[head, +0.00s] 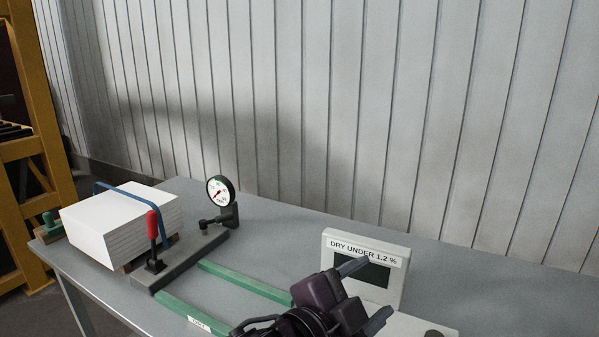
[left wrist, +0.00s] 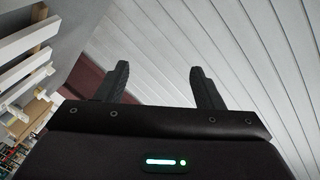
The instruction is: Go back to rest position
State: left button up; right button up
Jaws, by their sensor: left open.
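My left gripper (head: 364,294) is at the bottom of the head view, above the front of the grey table (head: 268,222). Its two dark fingers are spread apart with nothing between them. In the left wrist view, the open fingers of my left gripper (left wrist: 158,82) stand out against the pale panelled wall. In the head view the gripper hides part of the display unit labelled "DRY UNDER 1.2 %" (head: 342,244) and the end of a green rail. My right gripper is not in view.
A stack of white boards (head: 105,232) with a blue strap sits at the table's left. Beside it are a red-handled clamp (head: 152,226), a dial gauge (head: 220,192) and green rails (head: 243,281). A yellow frame (head: 32,150) stands at far left. The table's back right is clear.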

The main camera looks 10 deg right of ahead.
pick_arm(q)
jog(key=a+f+n+g+y, duration=0.1)
jog(key=a+f+n+y, duration=0.95)
jog(key=a+f, duration=0.8)
jog(key=s+a+f+n+g+y, duration=0.3)
jog(key=s+a+f+n+g, duration=0.4)
jog(key=s+a+f, duration=0.65)
notch_tip(320, 180, down, 27)
jog(key=a, duration=0.1)
jog(key=s+a+f, duration=0.2)
jog(key=s+f, duration=0.7)
jog(key=s, duration=0.1)
jog(key=s+a+f+g, duration=0.1)
jog(key=s+f, duration=0.8)
jog(key=s, duration=0.1)
jog(key=shift+a, duration=0.35)
